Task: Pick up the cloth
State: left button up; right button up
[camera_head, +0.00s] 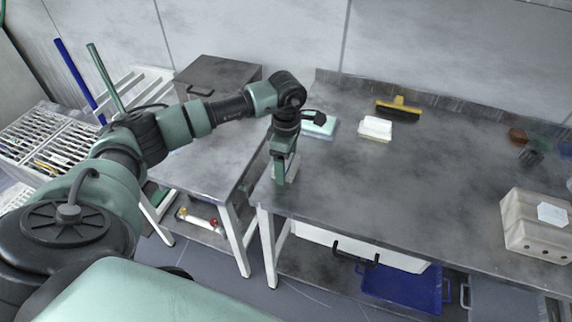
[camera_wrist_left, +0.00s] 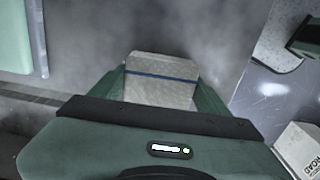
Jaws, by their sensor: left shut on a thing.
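The cloth is pale grey-white with a dark blue stripe. It shows between the fingers in the left wrist view (camera_wrist_left: 160,92), and a pale edge of it shows beside the gripper in the head view (camera_head: 292,168). My left gripper (camera_head: 280,180) points down over the left end of the metal workbench (camera_head: 400,180), near its front edge. It is shut on the cloth; the fingers are at both sides of it. I cannot tell whether the cloth is clear of the bench top. My right gripper is in neither view.
Behind the gripper lie a pale green-blue pad (camera_head: 318,125), a white block (camera_head: 375,128) and a yellow-handled brush (camera_head: 399,107). A beige box (camera_head: 535,225) stands at the right. A lower table (camera_head: 205,165) adjoins at left. The bench middle is clear.

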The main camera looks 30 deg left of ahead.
pick_arm(q)
notch_tip(320, 180, up, 20)
jog(key=b, duration=0.1)
jog(key=shift+f, duration=0.25)
